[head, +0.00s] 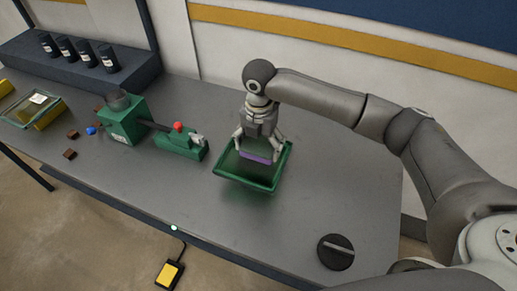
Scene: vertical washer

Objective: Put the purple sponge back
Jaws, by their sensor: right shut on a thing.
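The purple sponge (258,157) shows as a flat strip between the fingertips of my right gripper (257,147). The gripper points down and is shut on the sponge. It holds the sponge over the green tray (248,185), within its rim as seen from above. I cannot tell whether the sponge touches the tray's bottom. The fingers hide part of the sponge and the tray's far side. My left gripper is not in view.
A green machine (122,120) with a red-topped green block (182,142) stands left of the tray. A black disc (336,252) lies at the table's front right. Dark canisters (87,54) stand on a back shelf. A clear-topped box (32,109) is far left.

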